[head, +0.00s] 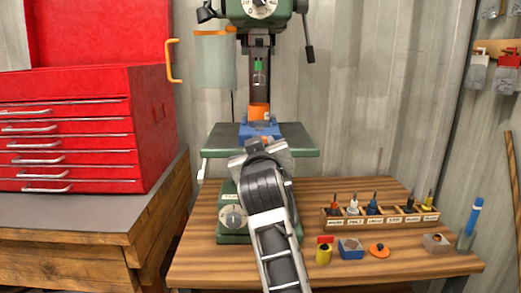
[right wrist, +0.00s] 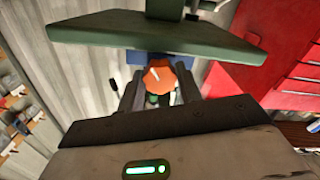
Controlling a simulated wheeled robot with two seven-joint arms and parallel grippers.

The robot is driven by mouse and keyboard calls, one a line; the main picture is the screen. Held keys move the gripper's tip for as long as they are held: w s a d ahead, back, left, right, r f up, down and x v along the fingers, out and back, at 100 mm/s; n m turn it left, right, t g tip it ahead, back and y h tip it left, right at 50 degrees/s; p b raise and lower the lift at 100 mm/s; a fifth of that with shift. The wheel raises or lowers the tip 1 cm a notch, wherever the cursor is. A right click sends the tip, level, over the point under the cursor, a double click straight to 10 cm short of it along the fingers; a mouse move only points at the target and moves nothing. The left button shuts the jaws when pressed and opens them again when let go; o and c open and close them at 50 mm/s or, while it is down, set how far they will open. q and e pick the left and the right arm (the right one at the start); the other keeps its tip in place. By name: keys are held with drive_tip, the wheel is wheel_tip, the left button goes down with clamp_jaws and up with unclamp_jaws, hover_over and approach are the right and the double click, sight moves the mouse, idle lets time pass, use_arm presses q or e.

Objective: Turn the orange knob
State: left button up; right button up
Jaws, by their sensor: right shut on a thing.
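The orange knob (right wrist: 159,73) has a faceted rim and a white pointer line. It sits in front of a blue vise (right wrist: 137,59) on the drill press's green table (right wrist: 165,35). My right gripper (right wrist: 158,88) has a finger on each side of the knob and is shut on it. In the head view, my right gripper (head: 257,146) reaches up to the front of the blue vise (head: 260,130) and hides the knob. My left gripper is in neither view.
An orange part (head: 259,110) stands above the vise, below the drill chuck. A clear guard (head: 215,62) hangs to its left. A red tool chest (head: 75,130) stands left. On the bench are a labelled bit rack (head: 380,218), a yellow pot (head: 323,255) and an orange disc (head: 379,250).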

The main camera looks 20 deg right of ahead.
drive_tip(key=shift+m, duration=0.6)
drive_tip(key=o, duration=1)
use_arm(q)
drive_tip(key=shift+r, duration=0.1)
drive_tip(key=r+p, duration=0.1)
drive_tip(key=p, duration=0.2)
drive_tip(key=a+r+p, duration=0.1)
drive_tip(key=p, duration=0.1)
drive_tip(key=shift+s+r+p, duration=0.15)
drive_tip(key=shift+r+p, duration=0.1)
drive_tip(key=shift+p, duration=0.15)
use_arm(e)
drive_tip(key=s+a+r, duration=0.4)
drive_tip(key=s+r, duration=0.9)
drive_tip(key=shift+s, duration=0.25)
